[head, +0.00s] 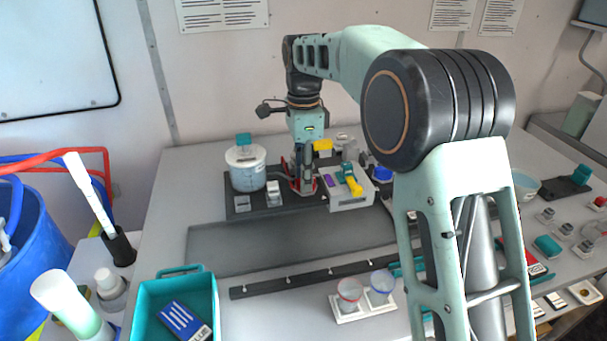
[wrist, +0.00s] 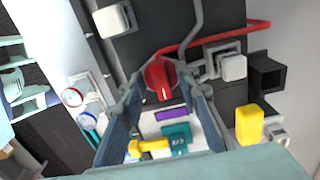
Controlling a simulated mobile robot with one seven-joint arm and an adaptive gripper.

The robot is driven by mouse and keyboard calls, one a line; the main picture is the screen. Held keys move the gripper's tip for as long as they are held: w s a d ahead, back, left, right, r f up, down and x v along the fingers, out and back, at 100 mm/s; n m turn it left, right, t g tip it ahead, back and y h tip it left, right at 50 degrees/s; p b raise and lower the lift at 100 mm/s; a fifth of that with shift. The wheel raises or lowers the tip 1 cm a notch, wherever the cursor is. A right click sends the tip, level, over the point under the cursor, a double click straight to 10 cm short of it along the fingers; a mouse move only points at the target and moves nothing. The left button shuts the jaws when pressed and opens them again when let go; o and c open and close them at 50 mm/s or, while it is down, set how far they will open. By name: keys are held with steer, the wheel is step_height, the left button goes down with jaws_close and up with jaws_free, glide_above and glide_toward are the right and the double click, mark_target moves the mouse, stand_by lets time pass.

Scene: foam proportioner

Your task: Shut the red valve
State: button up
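The red valve (wrist: 160,76) is a round red knob with a raised grip bar, seen from above in the wrist view. A red pipe runs from beside it toward the right. My gripper (wrist: 163,88) is open, with one grey-blue finger to the left of the knob and one to the right. The knob shows between the fingertips; I cannot tell whether either finger touches it. In the head view my gripper (head: 303,178) points down over the dark base plate, with bits of red around its tips; the knob itself is mostly hidden there.
A white box (head: 349,199) with a yellow handle (head: 350,181) stands close to my gripper's right. A white tub (head: 246,170) with a teal cap stands to the left. A yellow block (wrist: 249,124) stands nearby. The grey mat (head: 270,245) in front is clear.

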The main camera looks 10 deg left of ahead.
steer(key=shift+c, duration=0.7)
jaws_close()
steer(key=shift+n, duration=0.3)
steer(key=shift+r+n+p, duration=0.15)
steer(key=shift+n+p, duration=0.65)
steer(key=shift+n, duration=0.1)
steer(key=n+p, duration=0.1)
steer(key=n, duration=0.3)
steer(key=shift+s+d+p, duration=0.1)
steer(key=shift+p, duration=0.3)
steer(key=n+p, duration=0.1)
steer(key=n, duration=0.4)
steer(key=shift+d+n+p, duration=0.1)
steer(key=shift+n+p, duration=0.2)
steer(key=shift+n, duration=0.1)
steer(key=n+p, duration=0.1)
steer(key=n, duration=0.4)
steer(key=shift+d+n, duration=0.15)
steer(key=shift+n, duration=0.15)
